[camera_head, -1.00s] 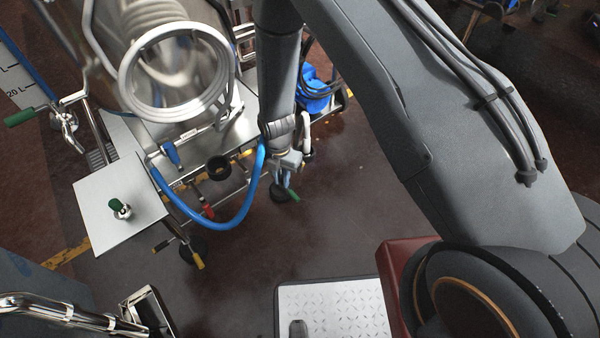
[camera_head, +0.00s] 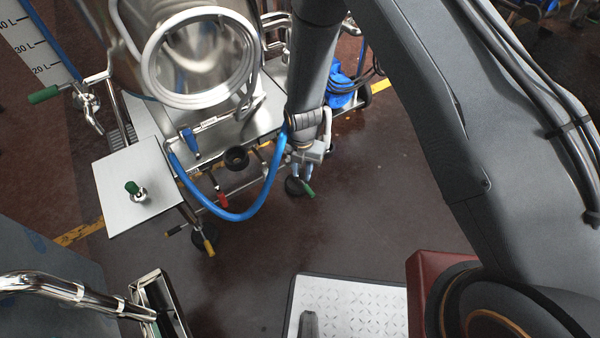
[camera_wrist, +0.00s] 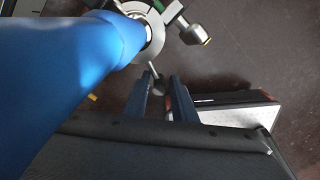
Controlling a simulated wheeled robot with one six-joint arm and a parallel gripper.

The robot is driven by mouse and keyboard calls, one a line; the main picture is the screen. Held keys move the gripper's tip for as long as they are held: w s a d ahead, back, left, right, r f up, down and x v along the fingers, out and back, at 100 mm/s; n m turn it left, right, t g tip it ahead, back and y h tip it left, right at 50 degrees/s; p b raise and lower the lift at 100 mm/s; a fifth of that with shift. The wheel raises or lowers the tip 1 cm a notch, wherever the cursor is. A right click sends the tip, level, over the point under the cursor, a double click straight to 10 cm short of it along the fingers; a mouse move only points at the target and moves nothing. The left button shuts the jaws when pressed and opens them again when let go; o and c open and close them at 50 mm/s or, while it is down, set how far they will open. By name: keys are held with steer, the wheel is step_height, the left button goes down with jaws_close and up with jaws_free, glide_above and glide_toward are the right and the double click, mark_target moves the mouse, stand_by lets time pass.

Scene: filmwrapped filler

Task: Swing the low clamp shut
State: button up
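I cannot tell for sure which part is the low clamp. Small clamp-like handles with coloured grips sit low on the steel machine's frame in the head view: one red (camera_head: 222,199), one yellow (camera_head: 208,246), one green (camera_head: 308,189). My gripper (camera_head: 302,182) points down beside the green grip. In the wrist view my gripper (camera_wrist: 160,82) has its two blue fingers apart, with a dark rounded end (camera_wrist: 159,88) of a thin metal rod showing between them. Contact is unclear. A silver knob with a yellow ring (camera_wrist: 197,33) lies ahead to the right. A blue hose (camera_wrist: 60,75) hides much of the left.
The blue hose (camera_head: 240,217) loops close to my gripper. A square plate (camera_head: 120,190) with a green-topped valve stands left. A steel rail (camera_head: 70,296) and a patterned white platform (camera_head: 365,310) are nearer me. Open floor (camera_head: 260,255) lies between.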

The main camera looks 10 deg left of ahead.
steer(key=shift+o, duration=1.1)
steer(key=shift+w+d+r, duration=0.1)
steer(key=shift+w+d, duration=0.1)
steer(key=shift+w, duration=0.15)
steer(key=shift+s+a, duration=0.15)
steer(key=shift+s, duration=0.1)
steer(key=shift+r, duration=3.85)
